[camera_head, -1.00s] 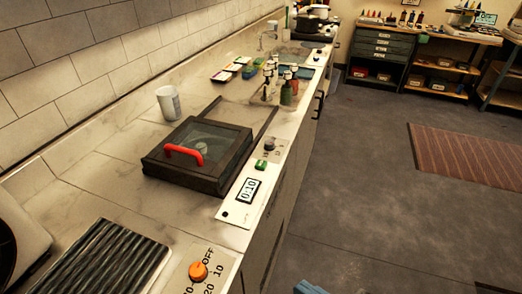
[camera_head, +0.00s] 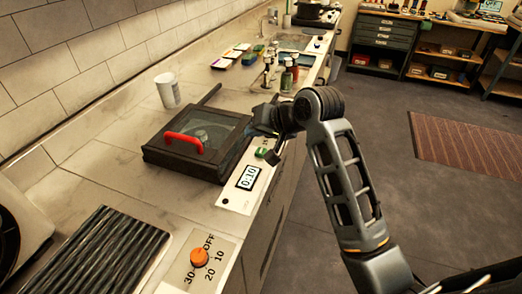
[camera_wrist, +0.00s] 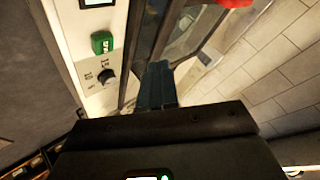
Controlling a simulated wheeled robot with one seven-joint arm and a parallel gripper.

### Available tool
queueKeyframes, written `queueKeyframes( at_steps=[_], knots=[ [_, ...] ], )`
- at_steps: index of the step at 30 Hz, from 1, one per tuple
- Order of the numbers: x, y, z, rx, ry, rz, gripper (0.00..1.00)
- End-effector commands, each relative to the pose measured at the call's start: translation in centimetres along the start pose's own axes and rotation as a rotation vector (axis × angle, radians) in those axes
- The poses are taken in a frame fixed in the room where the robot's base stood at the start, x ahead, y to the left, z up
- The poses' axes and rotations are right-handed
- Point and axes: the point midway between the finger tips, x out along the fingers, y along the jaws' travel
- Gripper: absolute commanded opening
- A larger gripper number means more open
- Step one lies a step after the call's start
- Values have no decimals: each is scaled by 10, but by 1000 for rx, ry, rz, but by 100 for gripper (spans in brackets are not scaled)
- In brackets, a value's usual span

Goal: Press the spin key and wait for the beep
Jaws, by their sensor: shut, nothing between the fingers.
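The green key (camera_head: 262,151) sits on the white control strip (camera_head: 232,201), beside a dark flat box with a clear lid (camera_head: 160,157) and a red handle (camera_head: 184,142). The key also shows in the wrist view (camera_wrist: 103,42), with partly legible white lettering. The strip's display (camera_head: 247,178) reads 0:10. My gripper (camera_head: 262,118) is shut and empty, above the counter near the box's far right corner. In the wrist view its blue fingers (camera_wrist: 157,70) are apart from the key, to its right. My wrist partly hides the strip in the head view.
A dark dial (camera_wrist: 106,77) is close to the key. A white cup (camera_head: 167,90) stands behind the box, and several bottles (camera_head: 286,80) stand farther along the counter. An orange knob (camera_head: 199,257) and a ribbed black mat (camera_head: 95,252) are nearer.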

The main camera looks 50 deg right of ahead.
Motion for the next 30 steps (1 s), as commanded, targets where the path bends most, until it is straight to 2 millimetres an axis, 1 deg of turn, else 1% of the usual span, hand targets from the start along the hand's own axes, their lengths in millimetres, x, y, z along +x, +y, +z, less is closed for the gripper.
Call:
queueKeyframes(
  at_steps=[1,3,6,9,21,26,30],
  knots=[
    [-3,3,-17,2,-4,14,0],
    [-8,6,-31,6,-18,33,0],
    [-11,10,-43,12,-32,51,0],
    [-13,11,-47,13,-39,58,0],
    [-12,12,-46,13,-39,59,0],
    [-7,17,-41,13,-39,59,0],
    [1,24,-34,13,-39,59,0]
  ],
)
